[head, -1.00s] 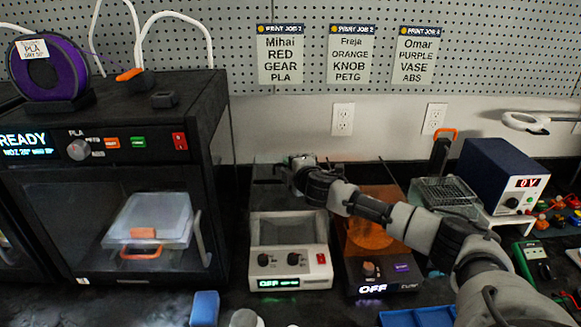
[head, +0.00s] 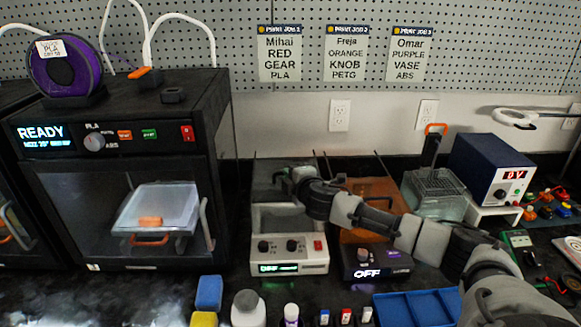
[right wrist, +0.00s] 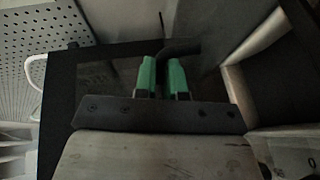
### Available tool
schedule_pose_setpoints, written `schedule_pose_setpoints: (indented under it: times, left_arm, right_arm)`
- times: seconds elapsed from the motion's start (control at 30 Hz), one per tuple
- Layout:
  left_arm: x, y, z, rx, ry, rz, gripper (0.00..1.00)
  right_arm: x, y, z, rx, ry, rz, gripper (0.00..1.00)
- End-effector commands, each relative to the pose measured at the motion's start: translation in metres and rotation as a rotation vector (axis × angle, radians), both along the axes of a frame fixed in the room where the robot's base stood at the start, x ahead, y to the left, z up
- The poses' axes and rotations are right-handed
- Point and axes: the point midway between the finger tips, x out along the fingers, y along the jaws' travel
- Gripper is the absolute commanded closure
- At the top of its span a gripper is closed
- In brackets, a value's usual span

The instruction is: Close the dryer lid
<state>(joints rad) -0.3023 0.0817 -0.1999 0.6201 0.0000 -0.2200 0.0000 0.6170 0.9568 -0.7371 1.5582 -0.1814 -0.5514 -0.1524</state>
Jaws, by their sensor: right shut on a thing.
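The dryer (head: 308,266) is a white box with two knobs, a red switch and a display reading OFF. Its dark see-through lid (head: 264,176) stands raised behind the white body. My right gripper (head: 283,182) is at the lid, above the dryer's back part, and my wrist hides part of the lid. In the right wrist view the green fingertips (right wrist: 163,76) are close together on a dark, thin part of the lid. The exact grip spot is hard to see. My left gripper is not in view.
A black 3D printer (head: 100,130) stands at the left. An orange-lidded device (head: 375,190), also showing OFF, stands right of the dryer, under my right arm. A wire basket (head: 436,186) and a blue power supply (head: 478,160) are farther right. Bottles and a blue tray (head: 412,308) lie in front.

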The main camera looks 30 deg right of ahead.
Motion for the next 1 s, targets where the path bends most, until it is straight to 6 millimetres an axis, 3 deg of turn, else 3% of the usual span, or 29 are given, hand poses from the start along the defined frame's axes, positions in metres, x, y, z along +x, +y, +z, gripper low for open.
schedule_pose_setpoints:
  times: [0.13, 0.33, 0.37, 0.43, 0.77, 1.0]
  left_arm:
    - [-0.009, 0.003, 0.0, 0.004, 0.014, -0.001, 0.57]
    - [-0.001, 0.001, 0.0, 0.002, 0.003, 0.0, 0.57]
    - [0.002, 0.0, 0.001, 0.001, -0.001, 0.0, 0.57]
    - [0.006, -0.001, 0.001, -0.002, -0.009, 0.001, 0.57]
    - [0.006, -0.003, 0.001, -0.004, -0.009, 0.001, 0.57]
    - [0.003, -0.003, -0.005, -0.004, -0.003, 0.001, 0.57]
  right_arm:
    - [-0.002, 0.001, 0.004, -0.004, -0.007, 0.0, 1.0]
    - [-0.002, 0.0, 0.004, -0.004, -0.007, 0.0, 1.0]
    - [-0.002, 0.0, 0.004, -0.004, -0.007, 0.0, 0.87]
    - [-0.002, 0.0, 0.004, -0.004, -0.007, 0.0, 0.79]
    - [-0.005, 0.0, 0.004, -0.004, -0.007, -0.001, 0.79]
    - [-0.035, 0.005, 0.007, -0.008, -0.005, 0.002, 0.79]
